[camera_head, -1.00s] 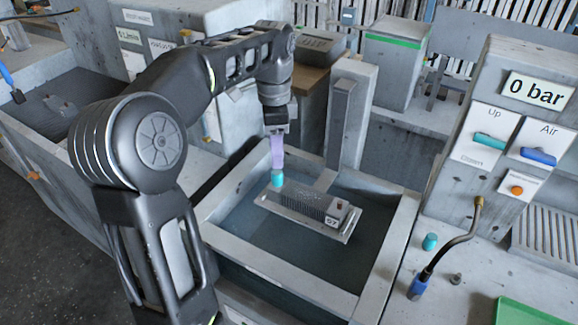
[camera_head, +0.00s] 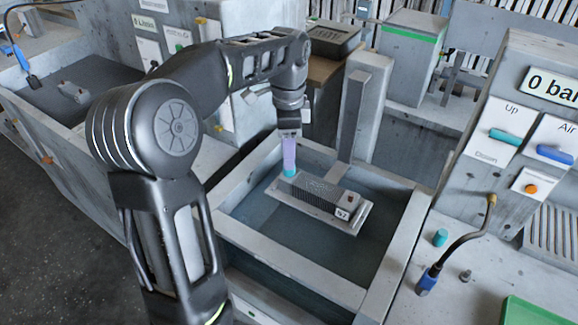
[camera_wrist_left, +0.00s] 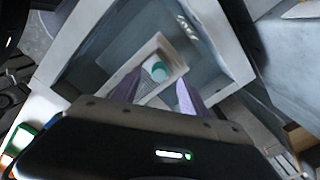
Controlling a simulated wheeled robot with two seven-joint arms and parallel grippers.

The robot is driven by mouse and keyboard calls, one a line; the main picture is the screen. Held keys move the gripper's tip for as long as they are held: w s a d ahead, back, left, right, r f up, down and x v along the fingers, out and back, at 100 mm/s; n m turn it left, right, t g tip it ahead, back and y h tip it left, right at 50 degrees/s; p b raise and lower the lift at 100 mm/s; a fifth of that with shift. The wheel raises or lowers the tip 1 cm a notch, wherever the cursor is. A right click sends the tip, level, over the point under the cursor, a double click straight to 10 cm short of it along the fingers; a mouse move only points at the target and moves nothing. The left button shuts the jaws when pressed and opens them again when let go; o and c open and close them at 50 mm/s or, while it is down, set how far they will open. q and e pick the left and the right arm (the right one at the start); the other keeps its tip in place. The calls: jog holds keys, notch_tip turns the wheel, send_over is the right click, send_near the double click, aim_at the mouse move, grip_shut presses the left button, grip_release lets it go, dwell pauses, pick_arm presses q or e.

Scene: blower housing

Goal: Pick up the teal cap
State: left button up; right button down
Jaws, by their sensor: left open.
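A teal cap (camera_head: 290,173) stands at the left end of a grey finned housing (camera_head: 318,192) that lies on a tray in the tank. My left gripper (camera_head: 289,158) points down over this cap, with its pale purple fingers hiding much of it. In the left wrist view the cap (camera_wrist_left: 158,71) shows between the two spread fingers (camera_wrist_left: 157,88), with gaps on both sides. The left gripper is open and holds nothing. A second teal cap (camera_head: 440,238) stands on the right counter. My right gripper is not in view.
The grey tank wall (camera_head: 405,245) surrounds the housing, and a grey post (camera_head: 356,115) rises behind it. On the right counter are a bent hose with a blue handle (camera_head: 427,280), a green tray (camera_head: 530,312) and a panel with levers (camera_head: 505,135).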

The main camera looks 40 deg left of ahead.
pick_arm(q)
notch_tip(320, 180, down, 5)
jog(key=shift+r+p, duration=0.15)
jog(key=shift+p, duration=0.25)
jog(key=shift+c, duration=0.4)
grip_shut()
